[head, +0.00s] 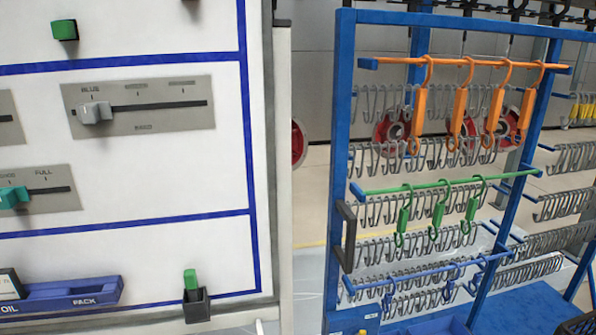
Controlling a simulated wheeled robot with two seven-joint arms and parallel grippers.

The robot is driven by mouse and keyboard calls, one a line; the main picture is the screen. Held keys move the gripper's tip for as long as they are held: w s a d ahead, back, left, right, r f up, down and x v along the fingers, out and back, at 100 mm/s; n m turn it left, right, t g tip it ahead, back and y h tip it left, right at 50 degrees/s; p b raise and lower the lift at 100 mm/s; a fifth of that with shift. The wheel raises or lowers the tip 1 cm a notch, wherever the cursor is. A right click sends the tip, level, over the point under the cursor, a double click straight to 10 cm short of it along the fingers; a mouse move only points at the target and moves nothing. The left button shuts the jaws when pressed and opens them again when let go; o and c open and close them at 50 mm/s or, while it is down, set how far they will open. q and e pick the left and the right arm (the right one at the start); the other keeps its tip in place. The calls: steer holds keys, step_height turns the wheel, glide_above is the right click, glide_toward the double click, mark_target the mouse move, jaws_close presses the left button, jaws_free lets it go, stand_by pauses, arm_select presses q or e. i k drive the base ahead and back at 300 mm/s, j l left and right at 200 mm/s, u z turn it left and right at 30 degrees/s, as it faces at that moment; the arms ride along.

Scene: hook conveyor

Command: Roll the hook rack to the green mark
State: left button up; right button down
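The hook rack (341,130) is a blue upright frame on the right side of the head view. Its top orange bar (400,64) carries several orange hooks (458,110). A green bar (420,187) below carries 3 green hooks (438,213), and a blue bar (425,273) hangs lower. Rows of grey hooks fill the levels between. A dark handle (346,237) is on the rack's left post. The rack's foot is cut off by the lower edge. I cannot make out a green floor mark. Neither of my grippers shows.
A white panel (160,170) with blue lines and sliders (97,112) stands close on the left. A green peg (190,279) sits in a dark holder on it. Red discs (299,143) show behind the rack. Pale floor (310,205) shows between panel and rack.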

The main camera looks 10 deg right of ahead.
mark_target(534, 308)
steer(key=z, duration=1.6)
